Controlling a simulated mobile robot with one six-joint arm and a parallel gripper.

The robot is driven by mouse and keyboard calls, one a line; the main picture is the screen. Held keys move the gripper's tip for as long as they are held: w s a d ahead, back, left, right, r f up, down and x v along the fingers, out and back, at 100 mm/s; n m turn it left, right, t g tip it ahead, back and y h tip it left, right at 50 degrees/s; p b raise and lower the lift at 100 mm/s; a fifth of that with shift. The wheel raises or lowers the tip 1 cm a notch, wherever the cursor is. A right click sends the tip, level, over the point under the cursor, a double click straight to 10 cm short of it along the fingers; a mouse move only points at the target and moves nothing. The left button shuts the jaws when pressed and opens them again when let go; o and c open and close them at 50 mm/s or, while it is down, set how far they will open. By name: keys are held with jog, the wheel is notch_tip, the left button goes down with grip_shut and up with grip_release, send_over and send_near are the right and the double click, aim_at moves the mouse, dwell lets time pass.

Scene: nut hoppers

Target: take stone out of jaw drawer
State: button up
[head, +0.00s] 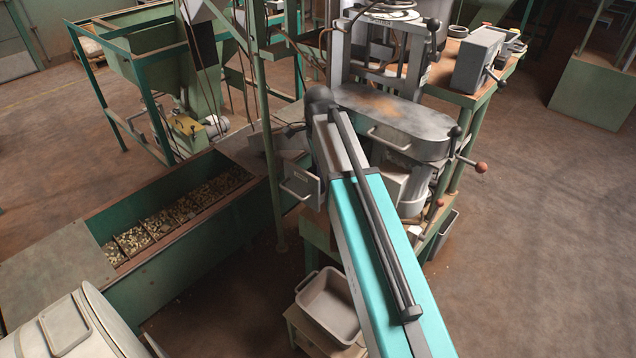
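No stone can be made out. My teal and grey arm crosses the picture from the lower right up to the centre.
The long green trough (160,281) with nut-filled compartments lies left. A grey machine with a rounded cover (396,121) and red-knobbed levers stands behind my arm. A grey bin (329,306) sits below on a low stand. A green post (270,150) rises centre-left. Floor at right is clear.

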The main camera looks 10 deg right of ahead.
jog(key=c, duration=1.1)
jog(key=shift+r, duration=0.15)
notch_tip(320, 180, up, 18)
jog(key=b, duration=0.3)
jog(key=shift+b, duration=0.3)
dwell(0.5)
